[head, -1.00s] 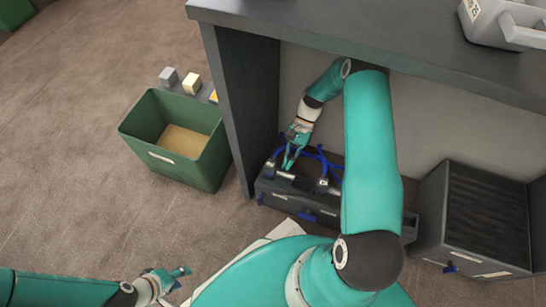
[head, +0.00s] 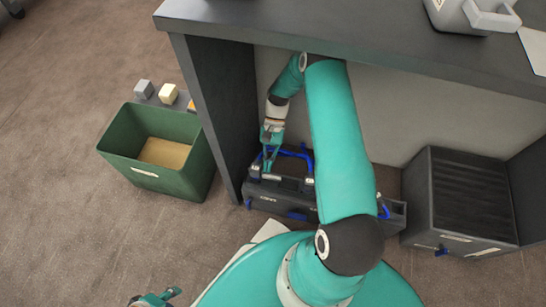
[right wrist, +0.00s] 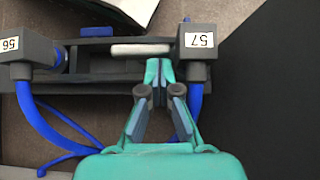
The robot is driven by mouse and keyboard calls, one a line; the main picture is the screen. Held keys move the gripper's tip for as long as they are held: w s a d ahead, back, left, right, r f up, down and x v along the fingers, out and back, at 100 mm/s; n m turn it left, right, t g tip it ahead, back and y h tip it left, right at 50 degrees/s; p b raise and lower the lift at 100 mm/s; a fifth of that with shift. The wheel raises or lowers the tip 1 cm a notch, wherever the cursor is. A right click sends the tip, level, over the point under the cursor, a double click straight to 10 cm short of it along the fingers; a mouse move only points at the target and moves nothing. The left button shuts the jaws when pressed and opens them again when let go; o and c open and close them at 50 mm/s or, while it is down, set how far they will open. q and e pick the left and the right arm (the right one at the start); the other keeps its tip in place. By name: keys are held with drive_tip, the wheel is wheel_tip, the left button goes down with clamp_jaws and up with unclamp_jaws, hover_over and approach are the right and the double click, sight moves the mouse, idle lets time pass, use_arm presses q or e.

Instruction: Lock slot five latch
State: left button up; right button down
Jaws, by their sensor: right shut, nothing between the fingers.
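A dark battery-like unit (head: 290,202) with blue cables (head: 297,153) sits on the floor under the grey bench. My right gripper (head: 267,166) is over its left end. In the right wrist view, my right gripper (right wrist: 159,72) is shut and empty, with its tips beside a pale bar (right wrist: 140,49). A block labelled 57 (right wrist: 195,43) is right of the tips, and a block labelled 56 (right wrist: 25,50) is at the left. I cannot tell which part is the slot five latch. My left gripper (head: 155,300) is at the bottom edge, partly cut off.
The bench top (head: 330,45) and its left side panel (head: 215,105) enclose the unit. A dark ribbed box (head: 465,205) stands at the right. A green bin (head: 175,170) stands left of the panel, with small blocks behind it.

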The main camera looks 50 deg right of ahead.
wheel_tip(320, 180, up, 10)
drive_tip(key=shift+f, duration=0.15)
idle(0.3)
